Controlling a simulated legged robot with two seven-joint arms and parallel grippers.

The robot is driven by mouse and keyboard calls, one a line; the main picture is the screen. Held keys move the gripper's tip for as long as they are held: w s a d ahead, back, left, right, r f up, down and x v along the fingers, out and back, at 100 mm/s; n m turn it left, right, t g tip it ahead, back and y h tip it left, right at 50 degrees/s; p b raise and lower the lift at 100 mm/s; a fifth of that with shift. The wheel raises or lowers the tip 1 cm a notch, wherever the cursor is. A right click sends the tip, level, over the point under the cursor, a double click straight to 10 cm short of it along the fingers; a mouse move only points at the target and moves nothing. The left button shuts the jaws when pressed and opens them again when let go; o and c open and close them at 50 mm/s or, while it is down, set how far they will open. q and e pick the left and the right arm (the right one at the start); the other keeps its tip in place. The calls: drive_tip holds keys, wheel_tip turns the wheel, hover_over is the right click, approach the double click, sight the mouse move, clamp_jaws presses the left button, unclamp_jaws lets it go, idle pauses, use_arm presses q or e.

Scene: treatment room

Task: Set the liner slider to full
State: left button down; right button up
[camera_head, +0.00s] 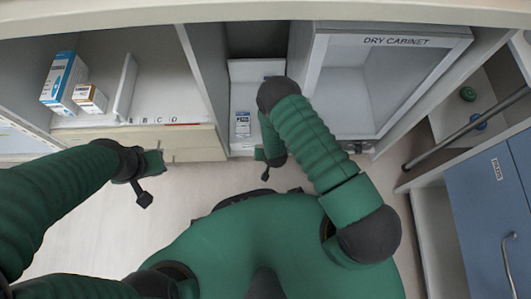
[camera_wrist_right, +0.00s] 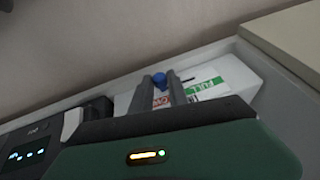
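A white box (camera_wrist_right: 230,76) with a green FULL label (camera_wrist_right: 207,86) and a red-lettered label beside it shows in the right wrist view. A blue knob (camera_wrist_right: 160,80), which looks like the slider, shows left of the FULL label, with a short dark slot to its right. The two dark fingers of my right gripper (camera_wrist_right: 161,91) stand apart on either side of the knob; whether they touch it I cannot tell. In the head view my right gripper (camera_head: 265,160) is in front of the middle bay, partly hidden by its arm. My left gripper (camera_head: 148,180) hangs in front of the left shelf; its finger gap is unclear.
The dry cabinet (camera_head: 395,42) stands right of the middle bay. The left shelf (camera_head: 165,85) holds a blue-and-white box (camera_head: 64,80) and a smaller box (camera_head: 90,99). A blue cabinet (camera_head: 490,205) with a handle is at the right. The floor below the left shelf is clear.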

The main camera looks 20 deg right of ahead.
clamp_jaws()
idle(0.9)
drive_tip(key=shift+w+a, duration=0.25)
drive_tip(key=shift+a, duration=0.65)
drive_tip(key=shift+w+a, duration=0.2)
drive_tip(key=shift+a, duration=0.65)
drive_tip(key=shift+w+a, duration=0.25)
drive_tip(key=shift+a, duration=0.65)
drive_tip(key=o, duration=0.7)
unclamp_jaws()
drive_tip(key=shift+o, duration=0.2)
